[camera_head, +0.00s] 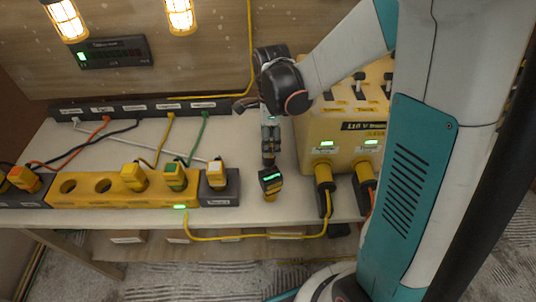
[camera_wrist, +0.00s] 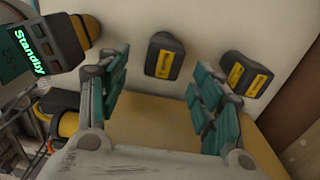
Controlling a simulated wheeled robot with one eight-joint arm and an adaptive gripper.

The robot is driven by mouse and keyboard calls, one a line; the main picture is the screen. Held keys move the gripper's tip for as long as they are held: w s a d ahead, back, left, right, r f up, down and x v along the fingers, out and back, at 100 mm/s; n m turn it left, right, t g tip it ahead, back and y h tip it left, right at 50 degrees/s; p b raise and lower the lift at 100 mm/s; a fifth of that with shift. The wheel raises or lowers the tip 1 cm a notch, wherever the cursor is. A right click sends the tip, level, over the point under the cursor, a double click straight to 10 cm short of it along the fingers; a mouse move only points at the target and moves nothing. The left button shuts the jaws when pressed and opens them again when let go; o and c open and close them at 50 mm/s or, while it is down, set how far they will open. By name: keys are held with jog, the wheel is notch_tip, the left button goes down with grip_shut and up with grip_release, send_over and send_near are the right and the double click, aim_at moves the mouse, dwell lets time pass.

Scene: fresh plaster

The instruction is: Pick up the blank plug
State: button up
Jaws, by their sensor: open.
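Two dark plugs show in the wrist view. One with a single yellow label (camera_wrist: 164,56) stands on the pale surface between the fingertips, and one with two yellow labels (camera_wrist: 246,74) is beyond the right finger. I cannot read their labels or tell which is blank. My gripper (camera_wrist: 159,62) is open, its teal-padded fingers apart on either side of the single-label plug, with nothing held. In the head view my gripper (camera_head: 269,128) points down over the pale bench, left of the yellow power box. I cannot make out those two plugs in the head view.
A yellow socket strip (camera_head: 103,188) with several plugs lies on the bench (camera_head: 60,140) at left. The yellow power box (camera_head: 342,120) stands close right of my gripper. A dark unit with a green display (camera_head: 270,180) is below it. A "Standby" screen (camera_wrist: 30,50) is near the left finger.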

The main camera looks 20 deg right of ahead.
jog(key=shift+w+a+f+b, duration=0.15)
jog(key=shift+f+b, duration=0.5)
jog(key=shift+f, duration=0.85)
jog(key=shift+w+a+f+b, duration=0.1)
jog(key=shift+f+b, duration=0.5)
jog(key=shift+f, duration=0.9)
jog(key=shift+r, duration=0.1)
jog(key=shift+c, duration=0.2)
jog(key=c, duration=1.1)
